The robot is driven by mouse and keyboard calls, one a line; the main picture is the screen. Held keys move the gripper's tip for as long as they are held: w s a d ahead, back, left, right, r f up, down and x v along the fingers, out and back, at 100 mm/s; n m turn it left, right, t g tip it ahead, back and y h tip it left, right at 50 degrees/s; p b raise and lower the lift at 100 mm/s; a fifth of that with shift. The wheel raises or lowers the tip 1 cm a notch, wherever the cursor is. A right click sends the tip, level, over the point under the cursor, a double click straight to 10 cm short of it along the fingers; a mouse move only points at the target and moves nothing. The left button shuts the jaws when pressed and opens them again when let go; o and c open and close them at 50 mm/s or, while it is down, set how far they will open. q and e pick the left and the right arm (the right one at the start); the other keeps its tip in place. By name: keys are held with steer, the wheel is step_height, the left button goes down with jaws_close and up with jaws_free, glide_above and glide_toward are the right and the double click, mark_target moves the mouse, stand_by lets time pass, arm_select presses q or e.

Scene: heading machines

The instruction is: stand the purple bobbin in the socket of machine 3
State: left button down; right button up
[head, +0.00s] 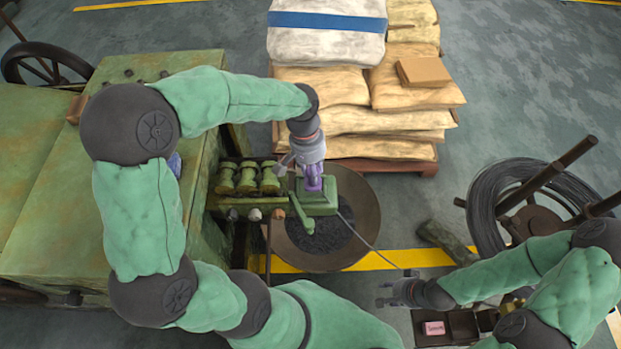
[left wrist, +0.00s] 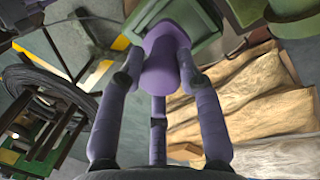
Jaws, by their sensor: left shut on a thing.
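The purple bobbin (head: 314,184) is in the fingers of my left gripper (head: 312,172), over the green square block (head: 320,205) at the right end of the green machine (head: 217,200). In the left wrist view, the fingers are closed around the bobbin (left wrist: 165,62), and its far end is against or just above the green block (left wrist: 205,40). The socket is hidden, and I cannot tell whether the bobbin is seated. No machine number is legible. My right gripper (head: 390,292) is at the lower right, with its fingers apart and empty.
A round dark pan (head: 365,205) lies below the block. Stacked sacks (head: 340,90) on a pallet stand behind it. A dark wire coil (head: 510,185) is at the right. A dark compartment tray (head: 430,340) with a pink piece (head: 434,328) is near my right arm.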

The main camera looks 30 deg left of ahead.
mark_target(310, 177)
arm_select(q)
steer(key=shift+w+a+f, duration=0.15)
steer(key=shift+a+f, duration=0.15)
steer(key=shift+f, duration=0.1)
steer(key=shift+w+a+f+b, duration=0.15)
steer(key=shift+f+b, duration=0.65)
steer(key=shift+f, duration=0.9)
steer(key=shift+f, duration=0.15)
steer(key=c, duration=0.8)
jaws_free()
steer(key=shift+c, duration=0.2)
step_height(310, 177, up, 12)
steer(key=a+p, duration=0.1)
steer(key=p, duration=0.3)
steer(key=shift+a, duration=0.4)
